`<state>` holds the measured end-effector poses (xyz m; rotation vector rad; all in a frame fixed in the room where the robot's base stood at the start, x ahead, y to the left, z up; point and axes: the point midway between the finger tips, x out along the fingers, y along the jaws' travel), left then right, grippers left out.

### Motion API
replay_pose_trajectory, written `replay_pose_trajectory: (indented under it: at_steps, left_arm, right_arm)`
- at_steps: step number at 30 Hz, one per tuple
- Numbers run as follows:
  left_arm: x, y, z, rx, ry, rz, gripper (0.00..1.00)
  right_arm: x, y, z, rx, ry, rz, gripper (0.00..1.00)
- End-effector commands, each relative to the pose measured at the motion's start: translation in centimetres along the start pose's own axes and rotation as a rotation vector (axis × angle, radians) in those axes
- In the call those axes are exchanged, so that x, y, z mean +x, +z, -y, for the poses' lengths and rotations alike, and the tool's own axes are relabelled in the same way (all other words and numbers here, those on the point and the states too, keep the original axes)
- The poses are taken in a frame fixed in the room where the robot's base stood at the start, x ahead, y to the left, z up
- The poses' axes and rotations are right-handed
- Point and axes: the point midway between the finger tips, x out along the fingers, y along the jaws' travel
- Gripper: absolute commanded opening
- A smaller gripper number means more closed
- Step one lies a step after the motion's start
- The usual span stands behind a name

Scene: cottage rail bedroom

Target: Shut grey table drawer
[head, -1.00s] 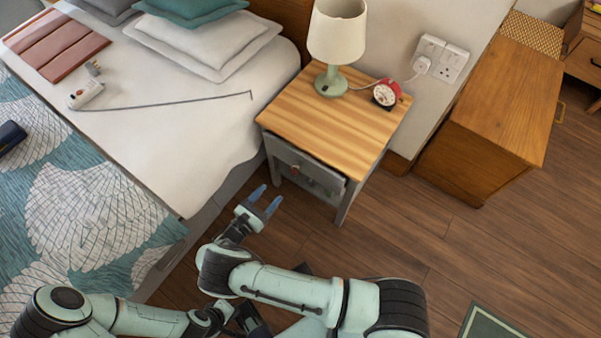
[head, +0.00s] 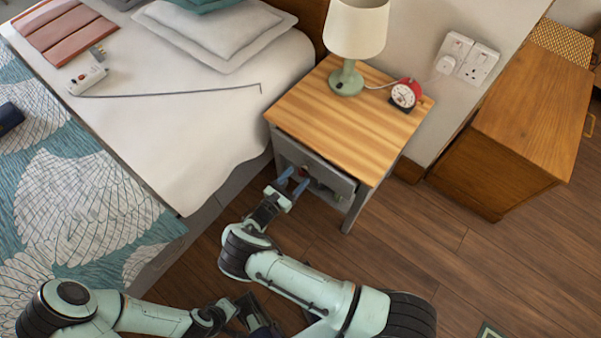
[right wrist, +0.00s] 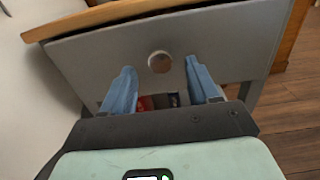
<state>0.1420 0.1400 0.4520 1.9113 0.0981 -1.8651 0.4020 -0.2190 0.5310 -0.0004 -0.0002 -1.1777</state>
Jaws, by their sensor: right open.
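The grey bedside table (head: 352,213) has a wooden top and one grey drawer (head: 335,178). The drawer front stands slightly out, with a thin dark gap under the top's front edge. In the right wrist view the drawer front (right wrist: 215,45) fills the upper middle, with a round metal knob (right wrist: 160,62). My right gripper (head: 293,181) is open in front of the drawer. Its fingers (right wrist: 160,88) lie either side of the knob's line, a little below it; contact cannot be told.
A lamp (head: 355,45) and a red alarm clock (head: 405,94) stand on the tabletop. The bed (head: 190,150) is close on the left. A wooden cabinet (head: 530,110) stands at right. Floor in front is clear.

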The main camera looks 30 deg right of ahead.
Motion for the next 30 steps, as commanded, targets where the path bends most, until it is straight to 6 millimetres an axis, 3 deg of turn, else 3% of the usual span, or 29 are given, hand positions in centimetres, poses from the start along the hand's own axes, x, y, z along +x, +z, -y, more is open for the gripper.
replay_pose_trajectory:
  at_steps: [6, 17, 21, 23, 30]
  left_arm:
    - [0.1, -0.2, 0.1, -0.001, 0.0, -0.006, 0.0]
    - [0.1, -0.3, 0.1, -0.001, 0.0, -0.008, 0.0]
    - [0.1, -0.3, 0.1, -0.001, 0.0, -0.008, 0.0]
    - [0.1, -0.3, 0.1, -0.001, 0.0, -0.008, 0.0]
    - [0.4, -0.6, 0.2, -0.002, -0.001, -0.016, 0.0]
  right_arm:
    - [2.5, 0.0, 0.0, 0.0, -0.001, 0.0, 0.6]
    - [2.9, 0.0, 0.0, 0.0, 0.0, -0.001, 0.6]
    - [2.9, 0.0, 0.0, 0.0, 0.0, -0.001, 0.15]
    - [2.9, 0.0, 0.0, 0.0, 0.0, -0.001, 0.0]
    - [4.0, -0.1, 0.0, 0.001, -0.003, -0.001, 0.0]
